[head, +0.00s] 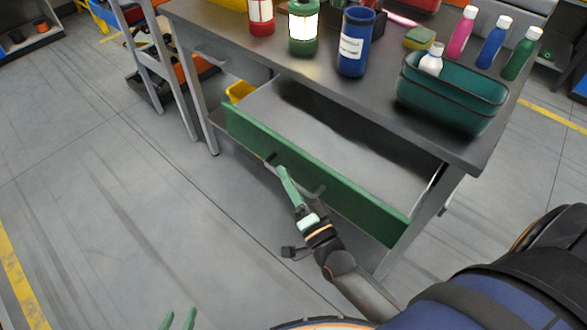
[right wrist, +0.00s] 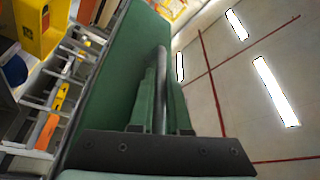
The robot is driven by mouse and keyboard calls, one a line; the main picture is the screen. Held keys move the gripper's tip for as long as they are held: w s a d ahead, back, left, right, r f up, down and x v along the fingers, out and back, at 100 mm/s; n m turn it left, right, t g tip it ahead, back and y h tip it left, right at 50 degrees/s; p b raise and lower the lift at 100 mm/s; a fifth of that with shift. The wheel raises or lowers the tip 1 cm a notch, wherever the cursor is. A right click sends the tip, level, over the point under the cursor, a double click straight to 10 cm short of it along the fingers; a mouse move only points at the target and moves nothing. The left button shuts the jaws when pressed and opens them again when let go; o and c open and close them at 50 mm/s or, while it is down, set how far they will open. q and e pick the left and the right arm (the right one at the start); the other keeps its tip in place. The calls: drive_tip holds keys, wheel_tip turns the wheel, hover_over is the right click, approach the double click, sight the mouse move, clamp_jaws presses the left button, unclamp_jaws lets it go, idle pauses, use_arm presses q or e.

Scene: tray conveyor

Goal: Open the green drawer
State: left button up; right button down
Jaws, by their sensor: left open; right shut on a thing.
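The green drawer (head: 365,205) stands pulled out from under the grey table, and its bare grey inside shows. Its green front also fills the middle of the right wrist view (right wrist: 125,60). My right gripper (head: 284,178) is at the drawer front, shut on the grey handle (head: 312,192). In the right wrist view the handle bar (right wrist: 161,75) runs between the two green fingers. My left gripper (head: 178,321) shows only its green fingertips at the bottom edge of the head view. They are apart and empty, away from the drawer.
The grey table (head: 390,130) carries a red container (head: 261,18), a green one (head: 303,28), a blue one (head: 355,45) and a teal bin (head: 450,95) with a white bottle in it. Several bottles stand behind the bin. The floor left of the drawer is clear.

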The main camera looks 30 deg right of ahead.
drive_tip(key=shift+s+a, duration=0.1)
drive_tip(key=shift+a, duration=0.1)
drive_tip(key=c, duration=1.1)
unclamp_jaws()
drive_tip(key=shift+o, duration=1.1)
drive_tip(key=shift+s, duration=0.1)
drive_tip(key=v, duration=1.2)
drive_tip(key=shift+s, duration=0.2)
